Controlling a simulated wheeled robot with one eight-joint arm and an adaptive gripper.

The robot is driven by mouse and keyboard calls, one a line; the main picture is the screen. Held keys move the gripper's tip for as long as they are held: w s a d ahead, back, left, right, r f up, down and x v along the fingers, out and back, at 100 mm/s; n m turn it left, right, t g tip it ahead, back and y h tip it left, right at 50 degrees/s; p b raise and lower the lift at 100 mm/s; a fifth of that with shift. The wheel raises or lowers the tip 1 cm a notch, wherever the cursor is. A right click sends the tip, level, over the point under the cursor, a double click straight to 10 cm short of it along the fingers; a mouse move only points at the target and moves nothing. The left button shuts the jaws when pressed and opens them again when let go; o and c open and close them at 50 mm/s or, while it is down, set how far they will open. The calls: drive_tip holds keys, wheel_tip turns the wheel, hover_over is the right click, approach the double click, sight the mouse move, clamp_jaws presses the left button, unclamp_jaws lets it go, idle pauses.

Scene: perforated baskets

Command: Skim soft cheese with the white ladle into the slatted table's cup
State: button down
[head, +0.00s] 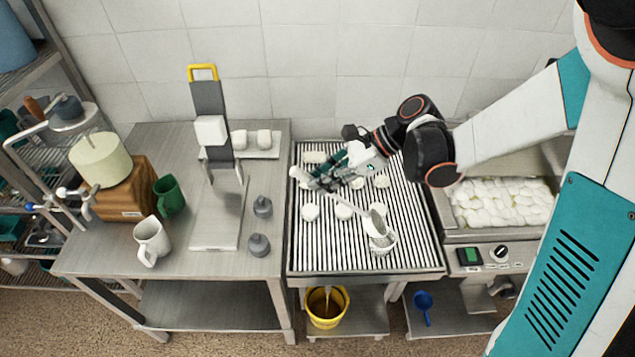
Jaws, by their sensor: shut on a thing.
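My gripper (324,180) is shut on the white ladle (345,205) by its handle, above the slatted table (308,258). The handle slants down to the right, and the ladle's bowl is at the cup (384,246), a small white perforated one on the front right of the slats. The bowl overlaps the cup's far rim in the picture; I cannot tell whether they touch. The contents of bowl and cup are too small to make out. Soft cheese (500,203) lies in white lumps in the vat at the right.
Several white pieces (310,212) stand on the slats around the ladle. A yellow bucket (326,307) is below the slatted table.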

drive_tip(key=shift+d+r+y+b, duration=0.3)
drive_tip(key=shift+d+r+y, duration=0.3)
drive_tip(key=shift+d+r, duration=0.35)
drive_tip(key=shift+d, duration=0.1)
drive_tip(key=shift+d+f, duration=0.1)
idle(0.8)
